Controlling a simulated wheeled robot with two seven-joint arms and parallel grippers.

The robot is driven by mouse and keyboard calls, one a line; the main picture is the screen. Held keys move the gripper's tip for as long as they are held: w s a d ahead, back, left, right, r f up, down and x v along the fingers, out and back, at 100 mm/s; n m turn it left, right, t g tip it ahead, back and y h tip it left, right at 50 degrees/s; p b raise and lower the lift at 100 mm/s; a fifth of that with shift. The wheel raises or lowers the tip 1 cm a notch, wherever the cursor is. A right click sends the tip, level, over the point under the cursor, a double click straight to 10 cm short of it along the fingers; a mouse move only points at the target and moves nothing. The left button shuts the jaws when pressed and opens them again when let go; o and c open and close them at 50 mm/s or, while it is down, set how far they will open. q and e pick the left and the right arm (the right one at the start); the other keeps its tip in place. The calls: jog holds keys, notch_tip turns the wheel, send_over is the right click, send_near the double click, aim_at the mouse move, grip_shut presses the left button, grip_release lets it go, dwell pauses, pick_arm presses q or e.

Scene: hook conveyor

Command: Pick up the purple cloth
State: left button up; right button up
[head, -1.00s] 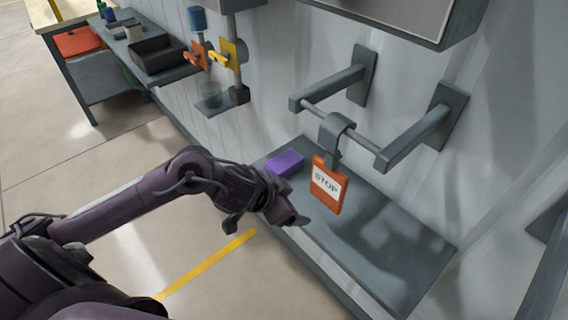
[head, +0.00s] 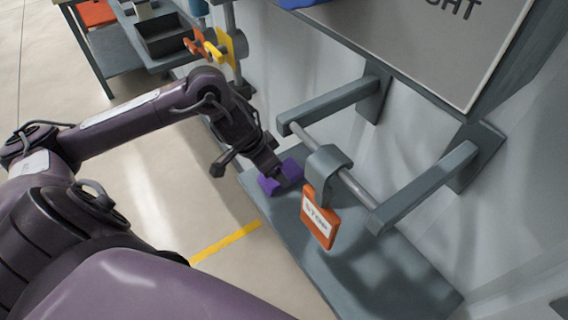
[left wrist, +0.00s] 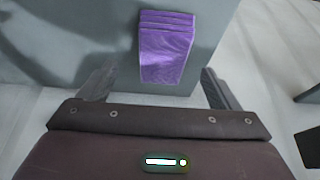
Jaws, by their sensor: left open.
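The purple cloth (head: 279,178) lies folded on the grey shelf (head: 345,260), near the shelf's left end. In the left wrist view the cloth (left wrist: 167,45) shows stacked folds and lies ahead of and between the two fingers. My left gripper (left wrist: 163,85) is open and empty. In the head view the left gripper (head: 284,178) is over the cloth and hides part of it; I cannot tell if it touches. My right gripper is not in view.
An orange STOP sign (head: 319,218) hangs by a grey hook (head: 326,163) from a rail (head: 340,170) just right of the gripper. Two wall brackets hold the rail. A yellow and an orange valve handle (head: 220,48) and a dark tray (head: 163,36) are farther back.

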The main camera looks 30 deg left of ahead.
pick_arm(q)
jog(key=x, duration=0.3)
jog(key=shift+w+a+f+p, duration=0.15)
jog(key=shift+w+p, duration=0.1)
jog(key=shift+p, duration=0.15)
jog(key=shift+x, duration=1.1)
jog(key=shift+w, duration=0.1)
jog(key=c, duration=1.1)
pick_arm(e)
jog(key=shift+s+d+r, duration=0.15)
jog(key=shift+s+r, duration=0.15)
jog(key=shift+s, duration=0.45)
